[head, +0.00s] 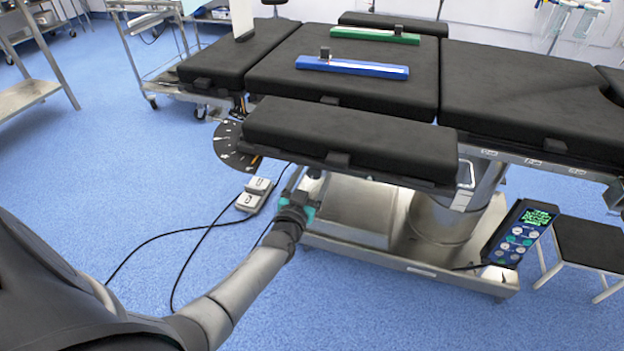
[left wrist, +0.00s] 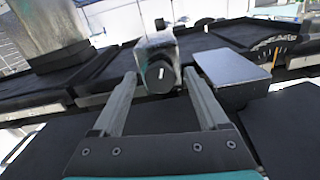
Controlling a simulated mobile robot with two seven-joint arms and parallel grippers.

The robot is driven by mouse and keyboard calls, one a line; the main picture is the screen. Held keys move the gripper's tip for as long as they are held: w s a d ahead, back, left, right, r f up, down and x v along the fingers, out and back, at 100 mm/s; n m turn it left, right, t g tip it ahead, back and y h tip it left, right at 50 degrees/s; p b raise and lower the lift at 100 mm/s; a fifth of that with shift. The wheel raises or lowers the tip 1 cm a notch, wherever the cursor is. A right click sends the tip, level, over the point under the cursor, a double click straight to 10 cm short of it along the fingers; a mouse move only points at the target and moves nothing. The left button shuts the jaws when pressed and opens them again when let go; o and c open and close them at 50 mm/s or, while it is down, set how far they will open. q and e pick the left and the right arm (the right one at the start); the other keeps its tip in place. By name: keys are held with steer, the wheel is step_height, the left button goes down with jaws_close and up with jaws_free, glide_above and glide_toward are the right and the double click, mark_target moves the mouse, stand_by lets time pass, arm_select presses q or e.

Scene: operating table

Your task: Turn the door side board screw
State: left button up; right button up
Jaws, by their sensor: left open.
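The black padded side board (head: 350,138) sticks out along the near side of the operating table (head: 340,75). My left gripper (head: 303,180) is below the board's left part, its fingers pointing up towards the underside. In the left wrist view a grey block-shaped screw knob (left wrist: 158,52) with a dark round face and a white mark shows ahead. My left gripper (left wrist: 160,76) is open, with one fingertip on each side of the knob in the picture. I cannot tell whether the fingers touch it. The knob is hidden in the head view. My right gripper is not in view.
A dark round dial plate (head: 232,146) hangs left of the board. A foot pedal (head: 255,194) with cables lies on the blue floor. The metal table base (head: 400,250) and a control panel (head: 520,232) stand right. Blue (head: 352,67) and green (head: 375,35) bars lie on top.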

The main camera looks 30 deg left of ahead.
arm_select(q)
jaws_close()
stand_by(0.7)
